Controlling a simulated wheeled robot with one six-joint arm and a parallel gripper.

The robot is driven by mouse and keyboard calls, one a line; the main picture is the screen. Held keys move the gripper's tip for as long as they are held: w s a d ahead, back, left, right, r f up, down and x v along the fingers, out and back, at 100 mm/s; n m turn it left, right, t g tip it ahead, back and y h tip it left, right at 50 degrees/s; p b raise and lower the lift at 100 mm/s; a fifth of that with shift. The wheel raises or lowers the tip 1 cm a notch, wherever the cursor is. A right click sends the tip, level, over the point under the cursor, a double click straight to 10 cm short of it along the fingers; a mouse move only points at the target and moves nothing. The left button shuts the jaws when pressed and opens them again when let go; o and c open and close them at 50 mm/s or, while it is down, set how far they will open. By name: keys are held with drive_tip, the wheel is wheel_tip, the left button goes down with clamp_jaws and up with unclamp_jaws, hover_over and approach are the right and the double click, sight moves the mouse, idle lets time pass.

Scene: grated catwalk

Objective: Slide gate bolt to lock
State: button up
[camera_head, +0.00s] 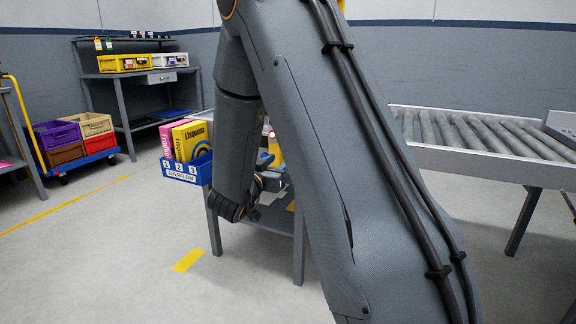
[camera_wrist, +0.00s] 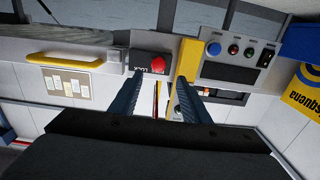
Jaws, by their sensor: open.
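In the wrist view a red knob (camera_wrist: 158,63) sits on a dark plate (camera_wrist: 140,64) with white lettering that seems to include "LOCK". I take this to be the gate bolt, but its sliding part and how far it is thrown cannot be made out. A yellow upright post (camera_wrist: 187,62) stands just right of the plate. My gripper (camera_wrist: 160,80) is open and empty, its two dark blue fingers pointing towards the plate. The knob shows between the fingertips, with no visible contact. In the head view my arm hides the bolt.
A yellow bar handle (camera_wrist: 64,60) is left of the plate; a button panel (camera_wrist: 237,58) is right of the post. In the head view a blue bin (camera_head: 187,171) holds boxes near my arm. A roller conveyor (camera_head: 480,135) stands right, a shelf (camera_head: 135,75) left. Floor at front left is clear.

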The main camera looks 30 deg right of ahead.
drive_tip(key=b+x, duration=0.2)
drive_tip(key=x, duration=0.6)
drive_tip(key=shift+s, duration=0.15)
drive_tip(key=shift+r, duration=0.1)
drive_tip(key=shift+c, duration=0.5)
